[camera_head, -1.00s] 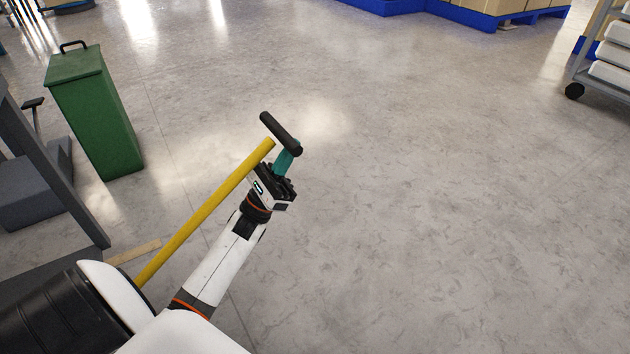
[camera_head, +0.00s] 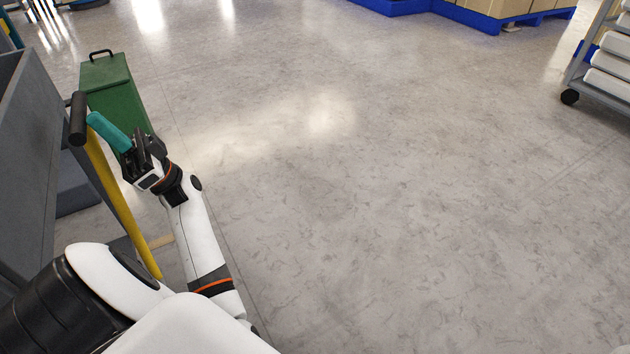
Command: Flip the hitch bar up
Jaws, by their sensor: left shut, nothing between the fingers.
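The hitch bar is a yellow bar (camera_head: 118,205) with a black crosswise handle (camera_head: 78,118) at its top end. It stands steeply at the left, close beside a grey cart (camera_head: 28,150). Its lower end is hidden behind my left arm. My left gripper (camera_head: 96,120) has teal fingers, which are shut and hold nothing. The fingertips are at the bar's upper end, just right of the handle. I cannot tell whether they touch it. My right gripper is not in view.
A green bin (camera_head: 115,90) with a lid handle stands behind the gripper. Boxes on blue pallets (camera_head: 490,20) are at the back right. A wheeled rack (camera_head: 605,75) stands at the right edge. The middle and right floor is clear.

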